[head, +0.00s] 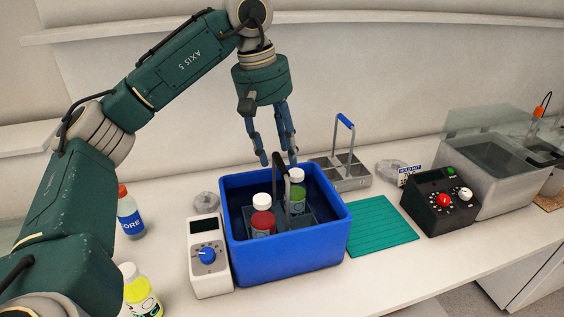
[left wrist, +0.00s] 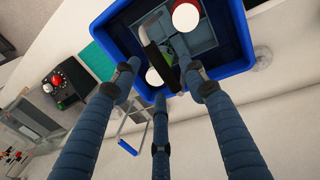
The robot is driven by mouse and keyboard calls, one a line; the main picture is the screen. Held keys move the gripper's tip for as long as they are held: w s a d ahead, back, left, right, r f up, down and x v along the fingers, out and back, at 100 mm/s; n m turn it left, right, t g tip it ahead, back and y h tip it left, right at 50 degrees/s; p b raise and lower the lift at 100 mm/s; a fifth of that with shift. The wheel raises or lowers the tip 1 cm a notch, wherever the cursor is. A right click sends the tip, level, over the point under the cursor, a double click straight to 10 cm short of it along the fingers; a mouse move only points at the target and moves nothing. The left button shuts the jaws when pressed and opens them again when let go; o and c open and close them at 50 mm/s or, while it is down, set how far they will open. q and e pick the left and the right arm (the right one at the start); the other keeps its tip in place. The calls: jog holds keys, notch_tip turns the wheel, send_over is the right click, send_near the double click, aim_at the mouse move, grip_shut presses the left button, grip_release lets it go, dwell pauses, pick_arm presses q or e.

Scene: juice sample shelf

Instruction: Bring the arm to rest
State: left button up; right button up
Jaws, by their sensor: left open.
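My left gripper (head: 278,160) hangs fingers-down just above the back part of the blue bin (head: 292,260). Its fingers are spread and hold nothing. Inside the bin stands a grey bottle carrier with a dark upright handle (head: 281,175). A red juice bottle (head: 262,222) and a green juice bottle (head: 297,195), both white-capped, stand in the carrier. In the left wrist view the spread fingers (left wrist: 160,85) reach toward the bin (left wrist: 235,65), with the handle (left wrist: 153,50) and white caps below them. My right gripper is not in view.
A white device with a blue knob (head: 208,260) stands left of the bin. Several things stand to its right: a teal mat (head: 382,228), an empty grey carrier (head: 345,178), a black control box (head: 440,203) and a water bath (head: 495,175). Two bottles stand near my left arm.

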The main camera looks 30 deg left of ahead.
pick_arm(q)
notch_tip(320, 180, up, 8)
jog(key=s, duration=0.1)
jog(key=shift+a, duration=0.45)
jog(key=shift+s, duration=0.1)
